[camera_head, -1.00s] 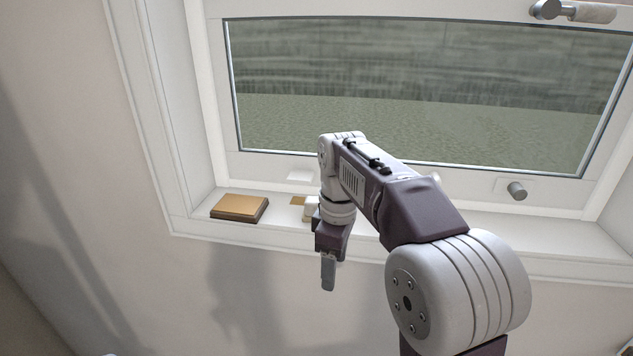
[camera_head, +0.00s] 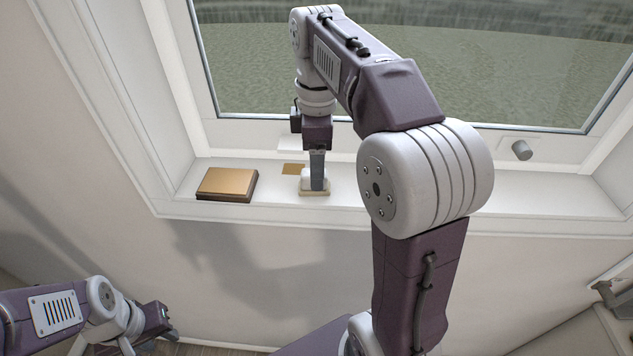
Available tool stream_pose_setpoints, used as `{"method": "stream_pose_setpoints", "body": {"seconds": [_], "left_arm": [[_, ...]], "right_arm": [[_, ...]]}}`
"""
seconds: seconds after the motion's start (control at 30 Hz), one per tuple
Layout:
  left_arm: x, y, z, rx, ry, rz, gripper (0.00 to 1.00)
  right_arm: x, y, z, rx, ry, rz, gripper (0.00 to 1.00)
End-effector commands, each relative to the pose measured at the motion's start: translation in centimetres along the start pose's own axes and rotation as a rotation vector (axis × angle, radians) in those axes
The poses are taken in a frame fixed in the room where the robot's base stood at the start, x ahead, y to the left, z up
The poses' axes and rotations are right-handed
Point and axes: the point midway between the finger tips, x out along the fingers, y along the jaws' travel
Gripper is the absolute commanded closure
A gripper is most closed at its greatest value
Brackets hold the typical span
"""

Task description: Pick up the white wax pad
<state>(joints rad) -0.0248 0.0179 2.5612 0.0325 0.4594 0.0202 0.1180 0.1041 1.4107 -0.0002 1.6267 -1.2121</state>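A small white pad with a cream base (camera_head: 313,192), which looks like the wax pad, sits on the window sill. My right arm reaches over the sill from the lower right. Its gripper (camera_head: 317,172) points down at the pad, with a grey finger in front of the pad's white top. Only one finger shows clearly, so its opening and any grip are hidden. My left gripper (camera_head: 160,322) is low at the left, below the sill and far from the pad. Its fingers are too unclear to tell open from shut.
A tan-topped dark block (camera_head: 227,183) lies on the sill left of the pad. A flat tan piece (camera_head: 293,169) lies just behind the pad. The window frame rises behind the sill (camera_head: 540,197), which is clear at right. A window knob (camera_head: 521,150) sticks out there.

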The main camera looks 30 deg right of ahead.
Motion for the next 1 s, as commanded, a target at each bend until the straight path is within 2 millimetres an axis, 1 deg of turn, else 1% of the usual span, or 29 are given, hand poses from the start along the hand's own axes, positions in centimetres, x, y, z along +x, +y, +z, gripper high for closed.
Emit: {"method": "stream_pose_setpoints", "body": {"seconds": [0.17, 0.33, 0.4, 0.47, 0.53, 0.7, 0.73, 0.77, 0.8, 0.87, 0.9, 0.93, 1.0], "left_arm": [[-0.1, 0.0, -0.1, 0.000, 0.001, 0.000, 0.64], [-0.9, 0.0, -0.2, 0.000, 0.001, 0.000, 0.64], [-0.9, 0.0, -0.1, 0.000, 0.001, 0.000, 0.64], [-0.9, 0.0, -0.1, 0.000, 0.001, 0.000, 0.64], [-0.9, 0.0, -0.1, 0.000, 0.001, 0.000, 0.64], [-0.9, 0.0, -0.1, 0.000, 0.001, 0.000, 0.64], [-0.9, 0.0, -0.1, 0.000, 0.001, 0.000, 0.64], [-0.9, 0.0, -0.1, 0.000, 0.001, 0.000, 0.64], [-0.9, 0.0, -0.1, 0.000, 0.001, 0.000, 0.64], [-0.9, 0.0, -0.1, 0.000, 0.001, 0.000, 0.64], [-0.9, 0.0, -0.1, 0.000, 0.001, 0.000, 0.64], [-0.8, 0.0, -0.1, 0.000, 0.001, 0.000, 0.64], [-0.8, 0.0, -0.1, 0.000, 0.001, 0.000, 0.64]], "right_arm": [[0.7, 0.0, 0.0, 0.001, 0.000, -0.001, 0.38], [3.4, 0.1, 0.3, 0.002, -0.002, -0.005, 0.38], [4.7, 0.1, 0.3, 0.001, -0.001, -0.004, 0.38], [5.3, 0.1, 0.3, 0.001, -0.001, -0.003, 0.38], [5.6, 0.2, 0.3, 0.001, 0.000, -0.001, 0.38], [5.7, 0.2, 0.2, 0.001, 0.000, 0.000, 0.38], [5.7, 0.2, 0.2, 0.001, 0.000, 0.000, 0.44], [5.7, 0.2, 0.2, 0.001, 0.000, 0.000, 0.52], [5.7, 0.2, 0.2, 0.001, 0.000, 0.000, 0.63], [5.7, 0.2, 0.2, 0.000, 0.000, 0.000, 0.80], [5.7, 0.2, 0.2, 0.001, 0.000, 0.000, 0.91], [5.7, 0.2, 0.2, 0.001, 0.000, 0.000, 0.99], [5.7, 0.2, 0.2, 0.000, 0.000, 0.000, 1.00]]}}
